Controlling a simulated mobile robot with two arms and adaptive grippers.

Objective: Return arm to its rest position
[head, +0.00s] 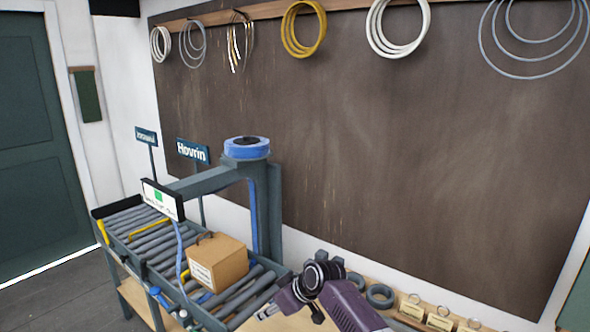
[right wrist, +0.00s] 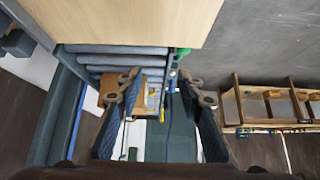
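My right arm (head: 345,303) comes in from the bottom of the head view, purple with a dark wrist joint. Its gripper (head: 268,311) is at the bottom edge, by the near end of the roller conveyor (head: 150,245) and right of a cardboard box (head: 217,262). In the right wrist view the two fingers of the right gripper (right wrist: 160,88) stand apart with nothing held between them. Part of a cardboard-coloured thing and grey rollers (right wrist: 115,58) show beyond them. My left gripper is not in view.
A grey post with a blue ring (head: 246,148) stands behind the conveyor. A small sign (head: 162,199) stands over the rollers. Coils hang on the dark wall board (head: 400,150). Dark rings (head: 380,296) lie on a shelf right of the arm. A pale wooden surface (right wrist: 130,20) shows in the right wrist view.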

